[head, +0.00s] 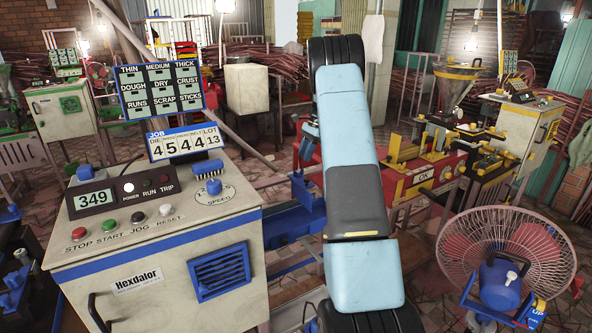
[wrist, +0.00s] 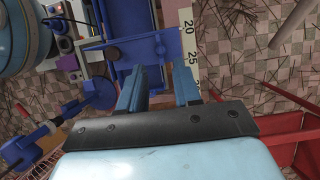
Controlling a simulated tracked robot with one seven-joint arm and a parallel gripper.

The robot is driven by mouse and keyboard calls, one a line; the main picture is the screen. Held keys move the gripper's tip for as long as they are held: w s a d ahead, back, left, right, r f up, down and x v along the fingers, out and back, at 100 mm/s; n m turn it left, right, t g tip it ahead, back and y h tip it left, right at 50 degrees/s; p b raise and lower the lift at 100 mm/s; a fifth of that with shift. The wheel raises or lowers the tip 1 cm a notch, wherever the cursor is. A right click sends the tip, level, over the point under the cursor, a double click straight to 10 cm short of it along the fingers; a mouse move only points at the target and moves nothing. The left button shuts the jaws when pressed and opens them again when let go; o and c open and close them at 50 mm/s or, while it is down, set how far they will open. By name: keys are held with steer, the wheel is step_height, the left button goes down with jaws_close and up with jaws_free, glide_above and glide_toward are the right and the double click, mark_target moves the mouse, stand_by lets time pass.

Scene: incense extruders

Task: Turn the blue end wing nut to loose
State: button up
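My gripper (wrist: 162,78) shows in the wrist view with its two blue fingers apart. Nothing shows held between them. Beyond the fingers lies a blue machine part (wrist: 138,52), beside a white scale marked 20 and 25 (wrist: 191,50). I cannot pick out the blue end wing nut for certain in either view. A blue rounded part with an arm (wrist: 97,90) lies left of the fingers. Blue machine parts (head: 307,205) show just left of the arm.
A control cabinet (head: 165,235) with buttons stands at front left, under a job sign (head: 187,143). A caged fan (head: 505,260) stands at front right. A red machine (head: 425,180) stands right of my arm. Tiled floor with scattered sticks (wrist: 245,75) lies right in the wrist view.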

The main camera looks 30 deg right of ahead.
mark_target(298, 173)
steer(key=x, duration=0.6)
steer(key=shift+a+f, duration=0.2)
jaws_close()
